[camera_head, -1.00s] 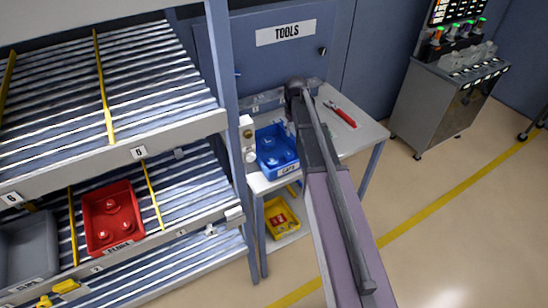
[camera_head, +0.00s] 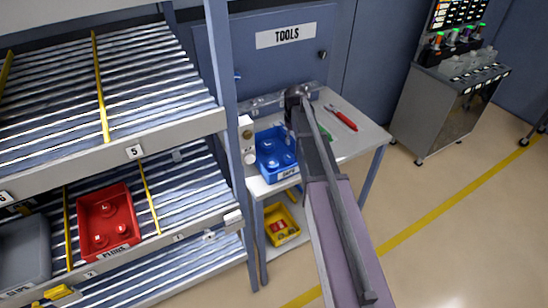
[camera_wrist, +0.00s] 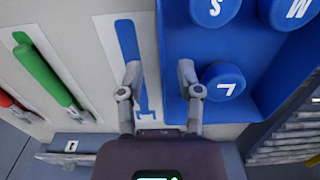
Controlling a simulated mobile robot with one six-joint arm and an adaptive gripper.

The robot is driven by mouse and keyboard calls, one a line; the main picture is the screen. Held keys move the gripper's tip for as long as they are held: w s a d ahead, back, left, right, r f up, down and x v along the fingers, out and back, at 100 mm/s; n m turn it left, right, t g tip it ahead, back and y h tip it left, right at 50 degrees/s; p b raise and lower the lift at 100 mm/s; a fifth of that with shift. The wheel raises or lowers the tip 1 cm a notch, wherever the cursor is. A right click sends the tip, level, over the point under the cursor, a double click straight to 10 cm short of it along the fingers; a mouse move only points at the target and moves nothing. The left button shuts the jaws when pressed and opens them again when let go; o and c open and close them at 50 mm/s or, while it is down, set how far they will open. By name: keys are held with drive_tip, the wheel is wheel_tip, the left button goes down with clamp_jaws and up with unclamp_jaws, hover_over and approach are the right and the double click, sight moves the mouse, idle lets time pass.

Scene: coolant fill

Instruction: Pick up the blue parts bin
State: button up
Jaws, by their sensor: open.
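The blue parts bin (camera_head: 268,160) stands on the small table beside the rack, with several round blue parts inside. In the wrist view the blue bin (camera_wrist: 177,75) fills the upper right, seen from above. My gripper (camera_wrist: 158,75) is open above the bin's left wall. Its right finger is over the bin's inside, by a round part marked L, and its left finger is over the table outside. Whether the fingers reach down past the rim I cannot tell. In the head view my arm hides the gripper's fingers.
A green-handled tool (camera_wrist: 48,75) and a blue tool shape (camera_wrist: 128,45) lie left of the bin. A rack with a red bin (camera_head: 108,220) stands left, its post close to the table. A yellow bin (camera_head: 281,226) sits below.

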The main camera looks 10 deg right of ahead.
sight(291, 151)
drive_tip(key=shift+w+a+f+b, duration=0.1)
drive_tip(key=shift+a+f+b, duration=0.05)
drive_tip(key=shift+f+b, duration=2.3)
clamp_jaws()
